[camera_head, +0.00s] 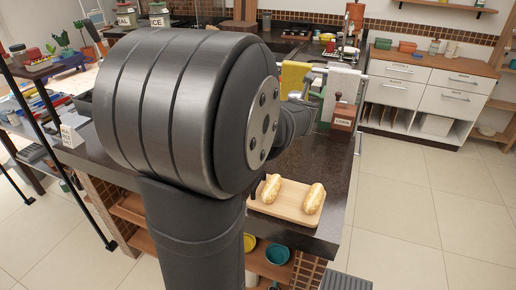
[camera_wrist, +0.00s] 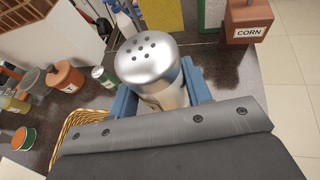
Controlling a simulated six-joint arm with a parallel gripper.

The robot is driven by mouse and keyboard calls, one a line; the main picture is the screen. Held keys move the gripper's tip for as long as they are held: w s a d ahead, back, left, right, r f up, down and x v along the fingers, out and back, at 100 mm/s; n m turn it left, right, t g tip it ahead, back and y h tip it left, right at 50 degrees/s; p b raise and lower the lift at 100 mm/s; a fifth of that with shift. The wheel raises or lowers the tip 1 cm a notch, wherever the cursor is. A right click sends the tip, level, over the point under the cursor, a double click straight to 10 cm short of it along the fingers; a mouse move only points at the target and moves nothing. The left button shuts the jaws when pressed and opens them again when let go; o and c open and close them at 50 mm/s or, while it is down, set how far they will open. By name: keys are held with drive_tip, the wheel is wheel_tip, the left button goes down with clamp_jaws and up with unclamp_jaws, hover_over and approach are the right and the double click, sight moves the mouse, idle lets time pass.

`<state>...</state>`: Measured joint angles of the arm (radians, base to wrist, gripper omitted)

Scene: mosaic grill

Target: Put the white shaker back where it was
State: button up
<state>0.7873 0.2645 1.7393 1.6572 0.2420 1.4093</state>
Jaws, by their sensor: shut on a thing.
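The white shaker (camera_wrist: 148,60) fills the upper middle of the wrist view. It has a shiny metal cap with several dark holes and a pale body below. My gripper (camera_wrist: 160,98) has its blue fingers on both sides of the shaker and is shut on it. The lower part of the shaker is hidden behind the gripper's dark housing, so I cannot tell whether its base touches the counter. In the head view my own arm hides the shaker and the fingers.
In the wrist view, a wicker basket (camera_wrist: 78,132), an orange pot (camera_wrist: 66,78) and a small tin (camera_wrist: 103,76) stand left on the dark counter. A CORN box (camera_wrist: 246,22) stands upper right. In the head view, a board (camera_head: 284,208) with two loaves lies near the counter's front edge.

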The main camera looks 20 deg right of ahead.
drive_tip(key=w+d+n+t+y, duration=0.2)
drive_tip(key=w+n+y, duration=0.3)
drive_tip(key=w, duration=0.2)
wheel_tip(320, 180, down, 10)
drive_tip(key=w+n+g+y, duration=0.1)
drive_tip(key=n+y, duration=0.4)
drive_tip(key=y, duration=0.1)
drive_tip(key=x, duration=0.4)
drive_tip(key=s+a+f+x, duration=0.1)
drive_tip(key=x, duration=0.3)
drive_tip(key=a+x, duration=0.1)
drive_tip(key=x, duration=0.4)
drive_tip(key=shift+s+f, duration=0.2)
drive_tip(key=shift+f, duration=2.05)
drive_tip(key=shift+f, duration=0.15)
drive_tip(key=o, duration=1.1)
drive_tip(key=shift+c, duration=0.2)
